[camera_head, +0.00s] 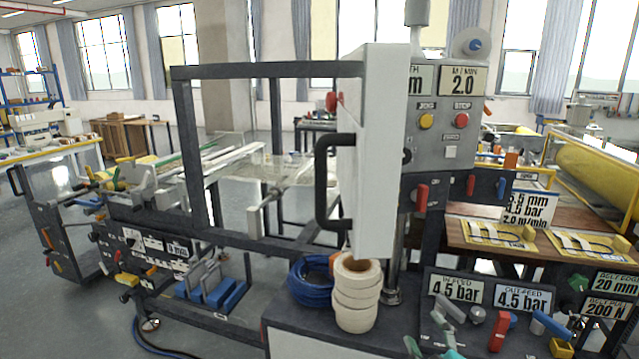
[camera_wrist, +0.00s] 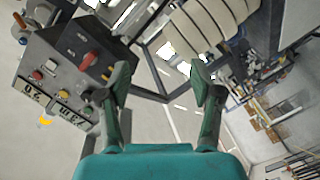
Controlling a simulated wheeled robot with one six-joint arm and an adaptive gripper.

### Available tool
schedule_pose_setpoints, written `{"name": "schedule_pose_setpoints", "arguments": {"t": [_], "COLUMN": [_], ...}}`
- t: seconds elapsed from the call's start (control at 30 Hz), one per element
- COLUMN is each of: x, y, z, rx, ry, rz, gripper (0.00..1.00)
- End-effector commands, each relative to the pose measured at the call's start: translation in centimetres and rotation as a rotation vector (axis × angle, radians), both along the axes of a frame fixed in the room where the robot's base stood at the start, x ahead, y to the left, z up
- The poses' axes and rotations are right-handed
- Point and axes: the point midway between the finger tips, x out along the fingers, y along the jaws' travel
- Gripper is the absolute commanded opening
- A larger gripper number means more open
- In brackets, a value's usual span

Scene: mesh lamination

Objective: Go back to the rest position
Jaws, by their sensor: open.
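My gripper (camera_wrist: 163,80) shows in the wrist view with its two green-grey fingers spread apart. It is open, and nothing is between the fingertips. The view through it is tilted, with a grey control panel (camera_wrist: 80,55) to the left of the fingers and pale curved bands above them. In the head view, a small teal and grey part at the bottom edge may belong to my arm, but I cannot tell. The gripper's fingers cannot be made out in the head view.
A dark frame (camera_head: 190,150) with a white door panel (camera_head: 375,150) and black handle stands in the middle. The control panel (camera_head: 440,120) is right of it. A stack of tape rolls (camera_head: 357,295) and a blue hose coil (camera_head: 311,282) sit below. Open floor (camera_head: 60,325) lies at the left.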

Motion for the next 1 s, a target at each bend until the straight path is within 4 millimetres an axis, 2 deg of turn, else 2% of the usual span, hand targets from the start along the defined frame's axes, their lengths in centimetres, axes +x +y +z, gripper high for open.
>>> {"name": "schedule_pose_setpoints", "arguments": {"t": [0.03, 0.2, 0.5, 0.8, 1.0], "x": [-1.3, -5.5, -14.0, -23.3, -29.6], "y": [0.1, 0.4, 0.8, 1.1, 1.3], "z": [-1.9, -6.6, -13.0, -16.8, -18.0], "rx": [0.031, 0.137, 0.312, 0.468, 0.567], "ry": [0.016, 0.046, 0.09, 0.127, 0.15], "rz": [-0.01, -0.046, -0.106, -0.157, -0.186], "gripper": [0.65, 0.65, 0.65, 0.65, 0.65]}}
